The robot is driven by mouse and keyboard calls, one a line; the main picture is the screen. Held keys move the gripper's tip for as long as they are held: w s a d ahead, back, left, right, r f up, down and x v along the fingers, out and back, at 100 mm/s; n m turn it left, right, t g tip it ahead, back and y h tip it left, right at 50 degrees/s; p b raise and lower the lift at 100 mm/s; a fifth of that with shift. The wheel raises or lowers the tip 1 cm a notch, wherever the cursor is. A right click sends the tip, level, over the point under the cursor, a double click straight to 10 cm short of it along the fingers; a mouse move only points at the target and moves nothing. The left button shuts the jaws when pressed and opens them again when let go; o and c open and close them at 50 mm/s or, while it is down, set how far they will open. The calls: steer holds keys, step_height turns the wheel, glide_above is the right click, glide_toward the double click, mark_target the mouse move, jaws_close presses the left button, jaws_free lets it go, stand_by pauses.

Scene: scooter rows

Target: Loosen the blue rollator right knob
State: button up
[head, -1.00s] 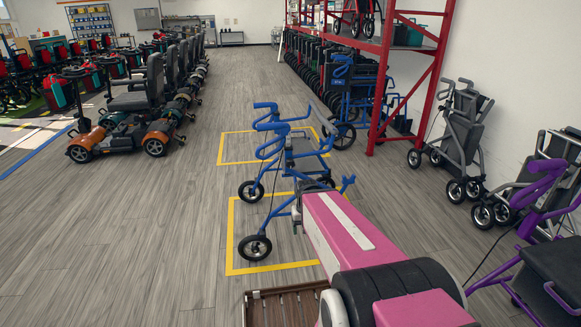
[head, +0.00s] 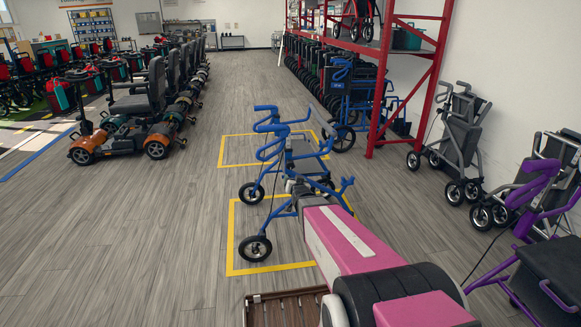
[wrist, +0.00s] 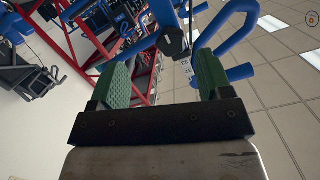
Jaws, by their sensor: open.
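The blue rollator (head: 268,152) stands on the floor around the yellow-marked boxes, in front of my arm in the head view. In the wrist view, its blue tubes (wrist: 239,20) cross the upper part of the picture. A black faceted knob (wrist: 174,42) sits on the blue frame, just beyond my gripper (wrist: 161,78) and between its fingers as seen in the picture. The green-padded fingers are apart, with nothing visible gripped between them. I cannot tell whether either finger touches the knob. In the head view my arm hides part of the rollator's right side.
A red shelf rack (head: 408,85) stands behind and to the right. Grey rollators (head: 462,140) and a purple rollator (head: 525,215) line the right. Scooters (head: 135,115) stand at left. A brown slatted platform (head: 285,308) lies at the bottom.

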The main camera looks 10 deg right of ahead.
mark_target(291, 166)
steer(key=w, duration=0.4)
steer(key=w+r+t, duration=0.1)
steer(key=w, duration=0.2)
steer(key=w+r+t, duration=0.1)
steer(key=w, duration=0.3)
steer(key=shift+w, duration=0.35)
steer(key=c, duration=0.9)
